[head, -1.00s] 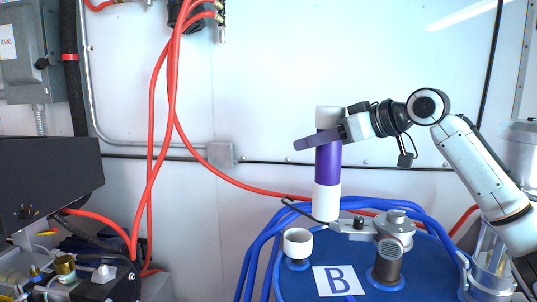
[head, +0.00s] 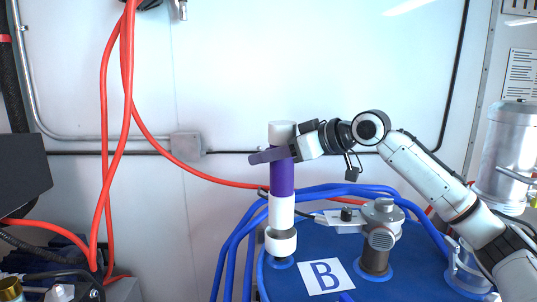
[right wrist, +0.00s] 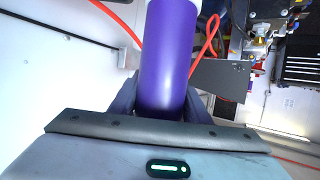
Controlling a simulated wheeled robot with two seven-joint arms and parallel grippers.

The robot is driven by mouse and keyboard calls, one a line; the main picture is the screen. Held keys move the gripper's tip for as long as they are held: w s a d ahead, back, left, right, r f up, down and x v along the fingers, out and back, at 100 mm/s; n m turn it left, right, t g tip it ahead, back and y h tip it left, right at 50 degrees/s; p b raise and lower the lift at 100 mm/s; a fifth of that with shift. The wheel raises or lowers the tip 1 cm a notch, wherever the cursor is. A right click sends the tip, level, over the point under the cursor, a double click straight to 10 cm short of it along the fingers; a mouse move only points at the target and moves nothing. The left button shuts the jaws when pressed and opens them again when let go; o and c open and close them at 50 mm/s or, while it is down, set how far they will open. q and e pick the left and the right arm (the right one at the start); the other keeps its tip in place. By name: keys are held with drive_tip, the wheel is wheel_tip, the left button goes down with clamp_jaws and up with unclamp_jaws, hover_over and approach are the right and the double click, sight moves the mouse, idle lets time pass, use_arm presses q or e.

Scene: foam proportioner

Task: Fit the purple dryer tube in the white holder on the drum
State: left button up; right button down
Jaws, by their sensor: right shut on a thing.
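The purple dryer tube (head: 281,178) has white ends and stands upright in the head view. My right gripper (head: 283,153) is shut on its upper part, coming from the right. In the right wrist view the purple tube (right wrist: 166,65) sits between my fingers. The white holder (head: 281,245) is a short cup on the left part of the blue drum (head: 335,250). The tube's white lower end is lined up with the holder and meets its mouth in the picture. I cannot tell how far inside it is, if at all. My left gripper is not in view.
A grey and metal pump fitting (head: 379,240) stands on the drum right of the holder. Blue hoses (head: 235,245) loop around the drum's back and left. A label marked B (head: 325,276) lies in front. Red hoses (head: 118,130) hang at the left.

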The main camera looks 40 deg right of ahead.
wheel_tip(320, 180, down, 5)
drive_tip(key=b, duration=0.4)
drive_tip(key=shift+w, duration=0.1)
idle(0.3)
idle(0.9)
drive_tip(key=shift+f+b, duration=0.5)
drive_tip(key=shift+b, duration=0.05)
drive_tip(key=c, duration=1.3)
unclamp_jaws()
drive_tip(key=shift+o, duration=0.2)
drive_tip(key=shift+f, duration=0.15)
